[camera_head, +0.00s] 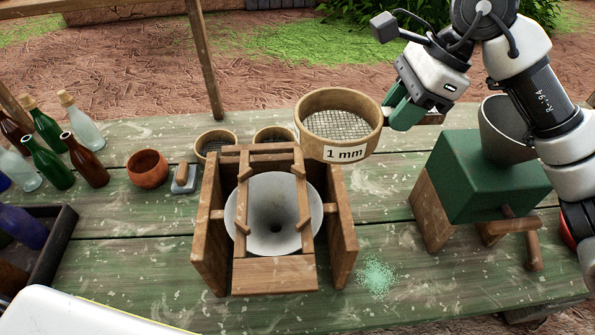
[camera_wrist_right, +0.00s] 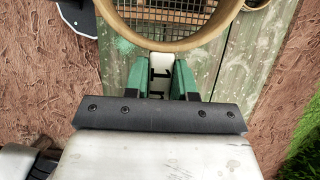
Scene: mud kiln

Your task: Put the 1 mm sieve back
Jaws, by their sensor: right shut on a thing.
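The 1 mm sieve (camera_head: 338,122) is a round wooden ring with wire mesh and a white "1 mm" label. My right gripper (camera_head: 388,116) is shut on its right rim and holds it above the table, behind and right of the wooden frame. In the right wrist view the green fingers (camera_wrist_right: 161,80) close around a pale tab at the sieve's rim (camera_wrist_right: 170,42). Two smaller sieves, one at left (camera_head: 216,143) and one at right (camera_head: 273,136), sit behind the frame, partly hidden by it. My left gripper is not in view.
A wooden frame (camera_head: 207,232) holds a grey funnel (camera_head: 274,215). A green box mill (camera_head: 487,178) with a crank stands at right. Several bottles (camera_head: 47,160), a brown bowl (camera_head: 147,168) and a dark crate (camera_head: 62,233) are at left. Green powder (camera_head: 376,276) lies at front.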

